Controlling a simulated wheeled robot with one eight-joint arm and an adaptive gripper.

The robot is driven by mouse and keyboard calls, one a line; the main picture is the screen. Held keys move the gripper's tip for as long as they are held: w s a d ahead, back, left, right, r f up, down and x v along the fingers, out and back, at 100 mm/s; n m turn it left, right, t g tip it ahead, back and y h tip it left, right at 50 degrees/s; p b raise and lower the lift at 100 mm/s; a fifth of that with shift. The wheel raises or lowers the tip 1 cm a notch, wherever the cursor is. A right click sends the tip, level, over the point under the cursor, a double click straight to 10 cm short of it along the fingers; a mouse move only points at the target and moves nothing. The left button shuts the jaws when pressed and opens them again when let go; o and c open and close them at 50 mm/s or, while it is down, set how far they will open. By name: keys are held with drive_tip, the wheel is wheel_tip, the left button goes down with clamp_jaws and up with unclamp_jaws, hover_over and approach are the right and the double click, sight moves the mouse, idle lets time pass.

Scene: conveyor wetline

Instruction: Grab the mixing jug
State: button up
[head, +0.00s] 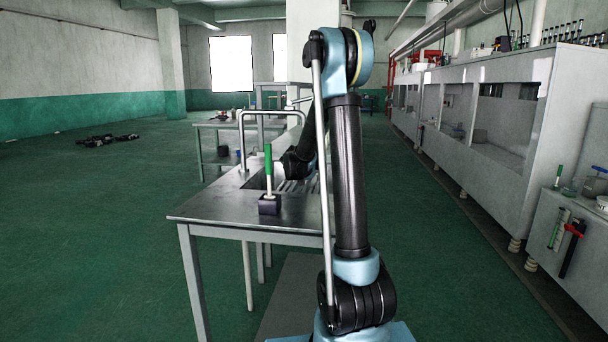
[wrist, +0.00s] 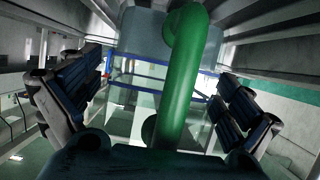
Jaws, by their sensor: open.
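In the wrist view a thick green curved handle (wrist: 178,95) stands very close, between the fingers of my gripper (wrist: 165,105). It joins a grey-blue, see-through body behind it, which looks like the mixing jug (wrist: 143,32). The two dark ridged fingers are spread apart, one on each side of the handle, with gaps visible on both sides. In the head view my gripper is small and dark beside the sink on the steel table, partly behind my arm. I cannot make out the jug clearly there.
The steel table (head: 205,210) has a sink with a tall tap (head: 240,130). A green-handled tool (head: 268,165) stands upright in a dark block (head: 269,205) near its front. A grey cabinet line (head: 500,130) runs along the right. Green floor (head: 90,240) is open at left.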

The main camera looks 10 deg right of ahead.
drive_tip(key=c, duration=1.5)
drive_tip(key=shift+c, duration=0.2)
drive_tip(key=shift+r, duration=0.2)
wheel_tip(320, 180, up, 10)
drive_tip(key=shift+f, duration=0.25)
